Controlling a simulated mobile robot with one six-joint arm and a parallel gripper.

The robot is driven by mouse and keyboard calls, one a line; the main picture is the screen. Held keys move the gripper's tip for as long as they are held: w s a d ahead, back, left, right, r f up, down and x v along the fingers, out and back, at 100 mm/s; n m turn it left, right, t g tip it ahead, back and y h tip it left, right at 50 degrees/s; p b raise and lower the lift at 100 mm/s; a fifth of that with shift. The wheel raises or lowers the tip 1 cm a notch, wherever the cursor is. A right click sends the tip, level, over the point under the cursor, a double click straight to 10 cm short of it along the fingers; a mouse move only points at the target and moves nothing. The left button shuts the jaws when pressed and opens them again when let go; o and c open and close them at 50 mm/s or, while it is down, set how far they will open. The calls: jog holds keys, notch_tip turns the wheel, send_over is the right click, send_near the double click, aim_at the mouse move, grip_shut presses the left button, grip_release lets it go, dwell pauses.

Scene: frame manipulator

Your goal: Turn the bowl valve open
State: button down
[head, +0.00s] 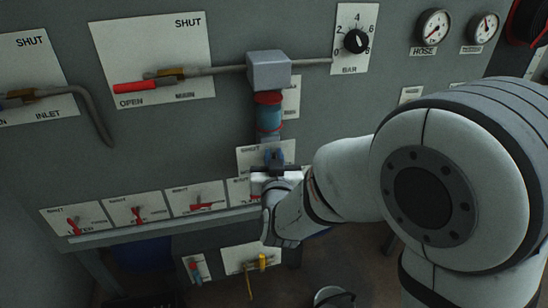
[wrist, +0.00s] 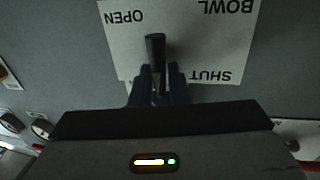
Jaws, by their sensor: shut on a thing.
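The bowl valve's white plate (wrist: 180,25) shows upside down in the wrist view, with the words BOWL, OPEN and SHUT. Its dark handle (wrist: 156,48) stands out over the plate, between my fingers. My gripper (wrist: 158,76) is shut on this handle, one finger on each side. In the head view, my gripper (head: 274,158) is at the plate (head: 246,156) under the blue-and-red filter bowl (head: 268,116). My wrist and fingers hide most of the valve there, so the handle's exact angle is hard to tell.
A row of small red-handled valves (head: 137,212) runs left of my gripper. The main valve's red handle (head: 141,87) and the pressure knob (head: 356,41) are above. A yellow-handled valve (head: 262,261) sits below. My arm covers the right side.

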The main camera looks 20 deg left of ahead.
jog(key=shift+f+m+b, duration=0.1)
jog(key=shift+m+b, duration=0.2)
jog(key=shift+b, duration=0.1)
jog(key=m+g+b, duration=0.1)
jog(key=m+b, duration=0.4)
jog(key=b, duration=0.2)
jog(key=d+f+m+g+y+b, duration=0.1)
jog(key=m+b, duration=0.4)
jog(key=b, duration=0.3)
jog(key=w+f+m+g+b, duration=0.1)
jog(key=m+b, duration=0.4)
jog(key=b, duration=0.3)
jog(key=shift+w+d+f+g+y, duration=0.1)
jog(key=shift+d+g+y, duration=0.2)
jog(key=shift+d+y, duration=0.1)
jog(key=c, duration=1.7)
grip_release()
jog(key=shift+c, duration=0.2)
